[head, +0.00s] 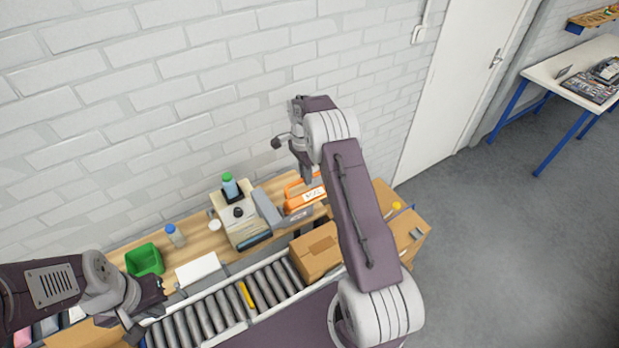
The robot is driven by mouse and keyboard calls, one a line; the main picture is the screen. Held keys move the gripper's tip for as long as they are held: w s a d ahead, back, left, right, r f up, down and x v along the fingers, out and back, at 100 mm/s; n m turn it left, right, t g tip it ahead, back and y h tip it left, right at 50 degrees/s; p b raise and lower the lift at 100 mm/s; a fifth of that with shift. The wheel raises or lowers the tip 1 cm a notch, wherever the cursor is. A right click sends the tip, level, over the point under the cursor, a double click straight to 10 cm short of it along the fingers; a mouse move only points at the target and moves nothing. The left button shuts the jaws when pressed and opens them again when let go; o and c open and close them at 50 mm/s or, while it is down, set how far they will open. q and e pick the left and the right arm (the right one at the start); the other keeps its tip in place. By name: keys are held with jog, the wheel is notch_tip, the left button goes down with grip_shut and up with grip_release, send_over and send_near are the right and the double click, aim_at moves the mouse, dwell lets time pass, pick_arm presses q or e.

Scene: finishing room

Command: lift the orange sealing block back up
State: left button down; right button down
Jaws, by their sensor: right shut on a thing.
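The orange sealing block (303,199), with a pale label on its front, is at the back of the wooden bench near the wall. It is low, just above or on a grey base (294,218); I cannot tell if they touch. My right gripper (307,181) reaches down from above and is shut on the block's upper part; its fingertips are partly hidden. A beige machine body (241,223) with a black knob and a grey arm (267,208) stands left of the block. My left gripper (147,309) is open and empty over the conveyor's left end.
A cardboard box (316,254) sits on the roller conveyor (209,317) in front of the block. A green bin (144,260), a small bottle (175,237) and a white sheet (198,270) lie left. More cardboard stands right. The brick wall is close behind.

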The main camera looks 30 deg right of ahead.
jog(key=shift+w+r, duration=0.3)
jog(key=shift+w, duration=0.25)
jog(key=c, duration=1.5)
grip_release()
jog(key=shift+w, duration=0.1)
jog(key=shift+o, duration=0.5)
jog(key=shift+w+a+f, duration=0.1)
jog(key=shift+w+f, duration=0.2)
jog(key=shift+w, duration=0.2)
pick_arm(q)
jog(key=shift+w, duration=0.45)
pick_arm(e)
jog(key=shift+s, duration=0.25)
pick_arm(q)
jog(key=shift+w+a+f, duration=0.1)
